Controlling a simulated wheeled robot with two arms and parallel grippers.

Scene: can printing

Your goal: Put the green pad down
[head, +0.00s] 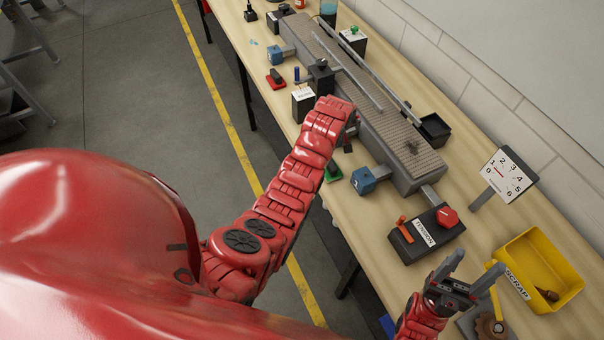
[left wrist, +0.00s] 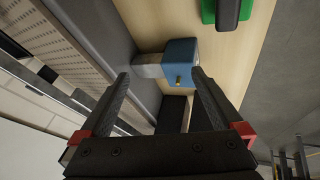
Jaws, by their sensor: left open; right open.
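The green pad (head: 333,173) with a dark grip lies on the wooden bench near its front edge, partly hidden by my left arm in the head view. In the left wrist view the green pad (left wrist: 208,12) is at the top, cut off by the frame edge, and its dark grip (left wrist: 230,12) shows. My left gripper (head: 348,136) is over the bench by the conveyor; in its wrist view the jaws (left wrist: 160,77) are apart and the pad is outside them. My right gripper (head: 474,264) is open and empty near the yellow scrap bin.
A blue block (head: 364,180) on the conveyor's front side shows near the left fingertips in the wrist view (left wrist: 182,62). A long grey conveyor (head: 400,150) runs along the bench. A control box with a red knob (head: 427,233), a yellow bin (head: 540,268) and a red pad (head: 275,82) also stand there.

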